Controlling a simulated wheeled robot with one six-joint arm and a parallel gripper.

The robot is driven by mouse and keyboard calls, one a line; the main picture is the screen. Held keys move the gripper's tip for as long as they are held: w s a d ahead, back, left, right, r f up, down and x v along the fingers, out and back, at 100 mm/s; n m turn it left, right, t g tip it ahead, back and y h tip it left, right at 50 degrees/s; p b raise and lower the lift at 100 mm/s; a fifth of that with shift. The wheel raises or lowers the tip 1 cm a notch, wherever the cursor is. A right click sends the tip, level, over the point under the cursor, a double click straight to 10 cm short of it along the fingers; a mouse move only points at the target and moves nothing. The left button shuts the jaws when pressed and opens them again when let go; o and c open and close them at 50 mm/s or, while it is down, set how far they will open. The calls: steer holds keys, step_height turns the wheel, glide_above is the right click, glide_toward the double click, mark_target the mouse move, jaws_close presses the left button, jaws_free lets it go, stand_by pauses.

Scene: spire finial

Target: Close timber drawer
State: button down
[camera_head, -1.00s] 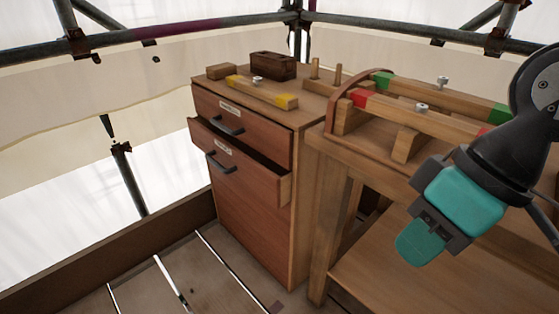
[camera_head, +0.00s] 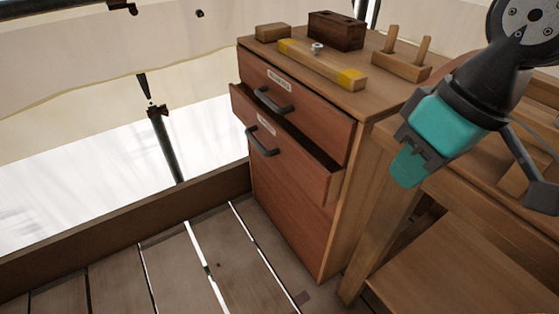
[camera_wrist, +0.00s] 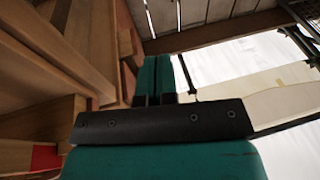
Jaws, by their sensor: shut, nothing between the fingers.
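The timber drawer (camera_head: 286,145) is the second one down in a reddish-brown cabinet (camera_head: 300,207). It stands partly open, its front pulled out past the cabinet face, with a dark bar handle (camera_head: 262,142) and a small label. The drawer above it (camera_head: 300,101) is shut, with its own dark handle (camera_head: 272,101). My gripper (camera_head: 405,170) is shut and empty, to the right of the open drawer and apart from it. In the wrist view its teal fingers (camera_wrist: 154,78) lie together, and I cannot make out the drawer there.
A yellow-ended bar (camera_head: 322,66), a dark holed block (camera_head: 336,31), a small wood block (camera_head: 273,33) and a pegged stand (camera_head: 402,62) rest on the cabinet top. A wooden bench (camera_head: 470,245) stands at the right. Plank floor (camera_head: 170,270) is clear before the cabinet.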

steer(key=w+a+f+m+t+h+b, duration=0.1)
steer(key=w+a+f+t+h+b, duration=0.2)
steer(key=w+a+f+b, duration=0.4)
steer(key=w+a+f+t+h+b, duration=0.25)
steer(key=w+a+f+b, duration=0.25)
steer(key=w+a, duration=0.45)
steer(key=b, duration=0.6)
glide_toward(302, 159)
steer(key=shift+t, duration=0.35)
steer(key=shift+s+x, duration=0.2)
steer(key=shift+x, duration=2.45)
steer(key=shift+f, duration=0.15)
